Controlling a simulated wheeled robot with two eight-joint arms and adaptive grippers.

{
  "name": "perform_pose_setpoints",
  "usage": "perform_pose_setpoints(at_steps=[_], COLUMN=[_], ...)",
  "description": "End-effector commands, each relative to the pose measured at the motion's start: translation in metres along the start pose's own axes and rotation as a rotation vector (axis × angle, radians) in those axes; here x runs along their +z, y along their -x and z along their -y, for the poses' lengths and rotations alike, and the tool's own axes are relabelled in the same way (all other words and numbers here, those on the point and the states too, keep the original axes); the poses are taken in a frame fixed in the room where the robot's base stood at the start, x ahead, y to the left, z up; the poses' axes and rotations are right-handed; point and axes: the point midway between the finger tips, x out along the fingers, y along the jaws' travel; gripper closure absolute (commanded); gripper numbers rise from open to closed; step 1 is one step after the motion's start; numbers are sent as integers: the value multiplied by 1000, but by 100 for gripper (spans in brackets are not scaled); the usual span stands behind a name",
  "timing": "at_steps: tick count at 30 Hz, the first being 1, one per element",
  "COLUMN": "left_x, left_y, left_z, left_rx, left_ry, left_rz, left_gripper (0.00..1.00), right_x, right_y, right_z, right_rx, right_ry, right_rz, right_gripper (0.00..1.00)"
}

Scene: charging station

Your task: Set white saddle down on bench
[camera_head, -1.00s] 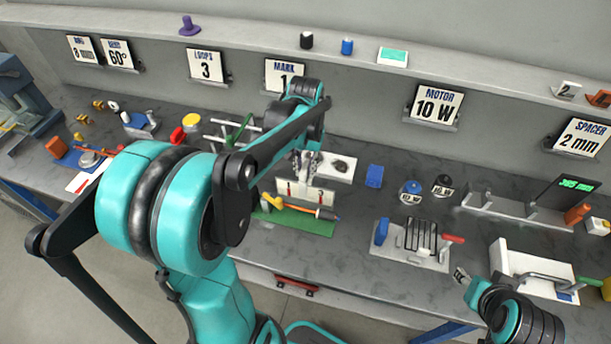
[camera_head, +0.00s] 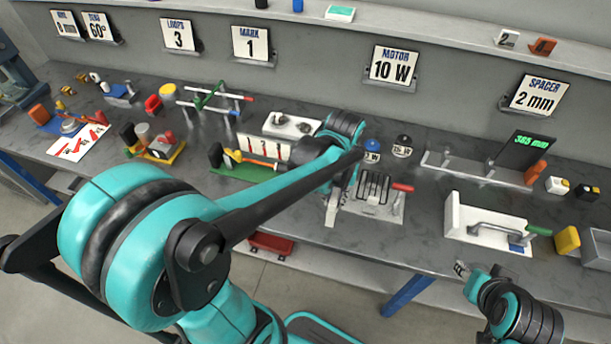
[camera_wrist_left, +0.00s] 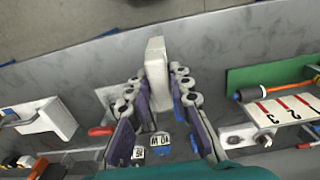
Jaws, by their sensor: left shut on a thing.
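The white saddle (camera_wrist_left: 156,62) shows in the left wrist view as a pale upright block between the fingertips of my left gripper (camera_wrist_left: 158,88). The left gripper is shut on it. In the head view my left gripper (camera_head: 338,200) is over the front part of the grey bench (camera_head: 240,205), just left of the slotted fixture. The arm hides part of this area, and I cannot tell whether the saddle touches the bench. My right gripper (camera_head: 462,268) is small at the lower right, in front of the bench edge; its jaw opening is unclear.
The slotted fixture (camera_head: 383,207) with a red handle stands close to the left gripper. A green mat (camera_head: 232,172) with a numbered block lies to the left. A white block with a handle (camera_head: 455,218) stands to the right. Bare bench lies along the front edge.

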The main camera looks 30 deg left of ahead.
Motion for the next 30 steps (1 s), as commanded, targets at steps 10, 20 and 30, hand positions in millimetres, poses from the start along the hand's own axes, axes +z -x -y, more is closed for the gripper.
perform_pose_setpoints(at_steps=[10,20,30], left_x=[-41,-59,-59], left_y=[-49,-70,-109], left_z=[65,95,95], left_rx=[0,0,0], left_ry=[6,1,0], left_rz=[0,0,0], left_gripper=[100,100,100], right_x=[16,21,32], right_y=[-22,-30,-44], right_z=[0,0,0], right_rx=[0,0,0], right_ry=[0,0,0], right_rz=[0,0,0], right_gripper=[60,60,60])
